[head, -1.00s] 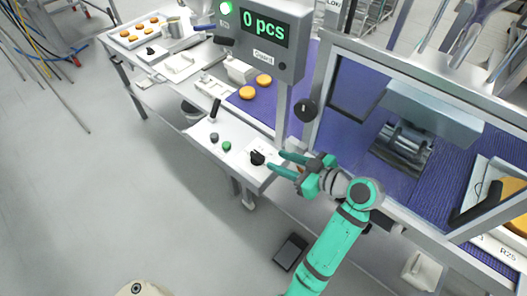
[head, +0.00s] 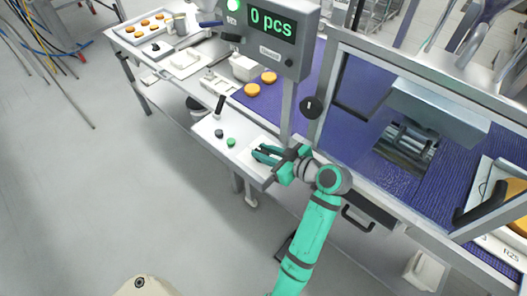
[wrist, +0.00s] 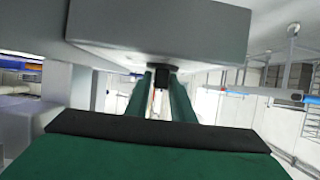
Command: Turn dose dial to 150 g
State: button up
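The white control panel (head: 232,131) juts from the front of the machine and carries the dose dial. The dial was a black knob at its right end and is now mostly hidden by my gripper (head: 257,153). My gripper's teal fingers reach over the dial from the right and look drawn together around it. In the wrist view the two green fingers (wrist: 162,95) run close together, with a dark block (wrist: 162,77) between their tips. The dial's pointer and scale cannot be read. The display box (head: 265,32) above reads "0 pcs" in green.
A green button (head: 231,142) and a dark button (head: 219,133) sit left of the dial. A black lever (head: 219,106) stands behind them. A post (head: 288,112) holds the display box. A round black knob (head: 312,107) is at the guard frame. Filled rounds (head: 252,90) lie on the purple belt.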

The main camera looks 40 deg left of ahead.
grip_shut()
